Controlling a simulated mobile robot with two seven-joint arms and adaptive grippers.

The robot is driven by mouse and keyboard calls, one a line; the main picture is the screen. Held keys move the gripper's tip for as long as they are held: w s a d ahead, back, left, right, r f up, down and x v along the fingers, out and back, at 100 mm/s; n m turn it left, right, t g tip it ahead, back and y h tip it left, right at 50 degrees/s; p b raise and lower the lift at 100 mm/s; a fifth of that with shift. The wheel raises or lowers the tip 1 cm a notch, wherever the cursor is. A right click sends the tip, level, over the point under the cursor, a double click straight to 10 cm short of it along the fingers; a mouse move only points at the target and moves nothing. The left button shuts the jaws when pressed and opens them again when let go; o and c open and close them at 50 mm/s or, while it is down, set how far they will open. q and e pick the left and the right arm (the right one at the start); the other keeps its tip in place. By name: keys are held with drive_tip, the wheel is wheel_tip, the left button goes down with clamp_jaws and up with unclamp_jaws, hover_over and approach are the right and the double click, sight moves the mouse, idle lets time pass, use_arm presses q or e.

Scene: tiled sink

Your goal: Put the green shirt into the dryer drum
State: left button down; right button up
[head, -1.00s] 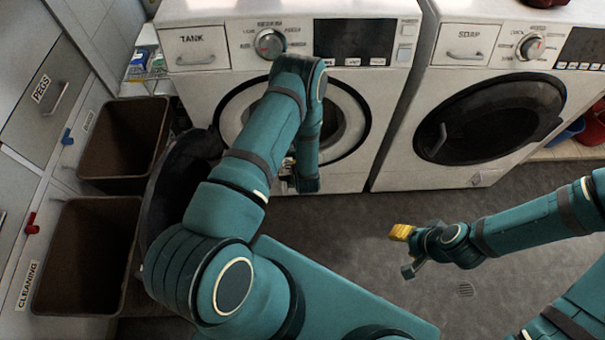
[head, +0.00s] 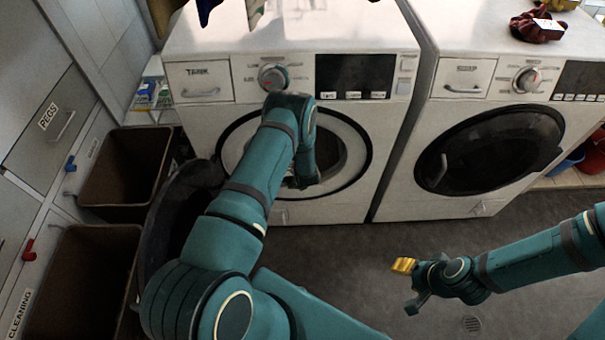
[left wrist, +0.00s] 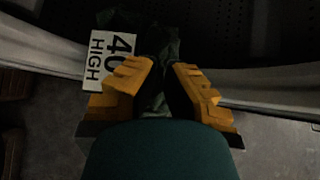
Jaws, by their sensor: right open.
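My left gripper (left wrist: 165,68) shows in the left wrist view, its yellow fingers close together with dark green cloth between and beyond them. This cloth looks like the green shirt (left wrist: 158,35), dim and mostly in shadow. A white tag reading "40 HIGH" (left wrist: 108,58) lies by the fingertips. The dark perforated wall of the drum (left wrist: 230,25) is beyond. In the head view my left arm reaches to the round opening of the left machine (head: 352,135) and hides the gripper and shirt. My right gripper (head: 407,285) is open and empty above the floor.
The right machine (head: 425,80) has its dark door shut. The left machine's open door (head: 180,190) stands beside my left arm. Brown bins (head: 125,170) are at the left. A dark red cloth item (head: 537,28) lies on the right machine. The floor at centre right is clear.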

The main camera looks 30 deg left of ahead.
use_arm(q)
drive_tip(key=w+a, duration=0.6)
drive_tip(key=w, duration=0.4)
drive_tip(key=shift+w+a, duration=0.1)
idle(0.4)
wheel_tip(320, 180, down, 6)
idle(1.2)
drive_tip(key=c, duration=1.1)
unclamp_jaws()
drive_tip(key=shift+o, duration=0.2)
